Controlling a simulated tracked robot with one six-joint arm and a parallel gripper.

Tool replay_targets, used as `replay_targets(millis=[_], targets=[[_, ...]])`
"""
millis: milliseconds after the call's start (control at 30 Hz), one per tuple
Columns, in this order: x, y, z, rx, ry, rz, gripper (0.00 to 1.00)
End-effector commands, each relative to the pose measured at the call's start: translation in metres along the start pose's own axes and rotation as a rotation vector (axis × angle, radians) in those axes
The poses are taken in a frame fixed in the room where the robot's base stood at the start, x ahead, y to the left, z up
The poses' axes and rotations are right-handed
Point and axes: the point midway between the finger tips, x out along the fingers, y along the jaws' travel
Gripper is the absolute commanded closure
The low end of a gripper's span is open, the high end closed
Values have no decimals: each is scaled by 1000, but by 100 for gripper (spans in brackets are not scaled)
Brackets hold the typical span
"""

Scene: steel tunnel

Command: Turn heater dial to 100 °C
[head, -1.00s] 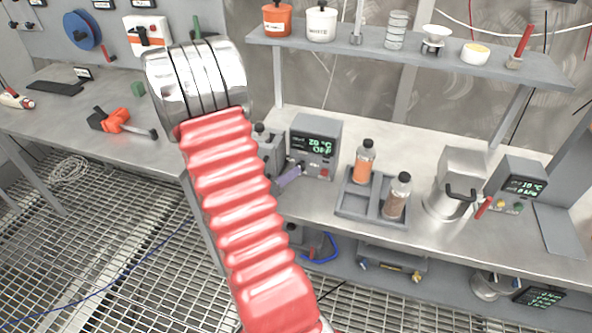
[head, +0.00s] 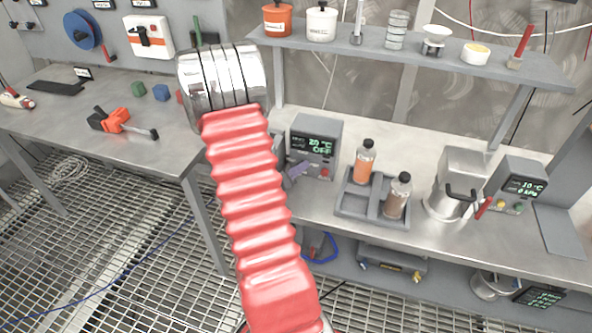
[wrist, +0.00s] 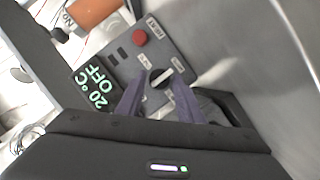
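The heater control box (head: 316,145) stands on the right bench; its green display (wrist: 97,82) reads 20 °C and OFF. In the wrist view, the heater dial (wrist: 159,79), a black knob with a pale pointer mark, sits on the grey panel below a red button (wrist: 140,38). My gripper (wrist: 162,76) is open, with its two purple fingers on either side of the dial in the picture. I cannot tell whether they touch it. In the head view, my gripper (head: 298,169) is at the front of the box, partly hidden by my arm.
A grey tray (head: 352,204) with an orange bottle (head: 364,162) and a brown bottle (head: 398,196) stands just right of the box. A metal vessel (head: 447,200) and a second display box (head: 517,184) stand farther right. A shelf (head: 390,58) runs above.

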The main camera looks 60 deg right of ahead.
Motion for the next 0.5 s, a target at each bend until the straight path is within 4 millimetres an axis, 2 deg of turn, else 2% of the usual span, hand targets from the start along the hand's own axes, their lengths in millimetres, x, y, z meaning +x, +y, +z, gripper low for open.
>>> replay_targets(millis=[67, 400, 500], targets=[[0, 0, 0, 0, 0, 0, 72], [0, 0, 0, 0, 0, -1, 96], [0, -1, 0, 0, 0, -2, 97]])
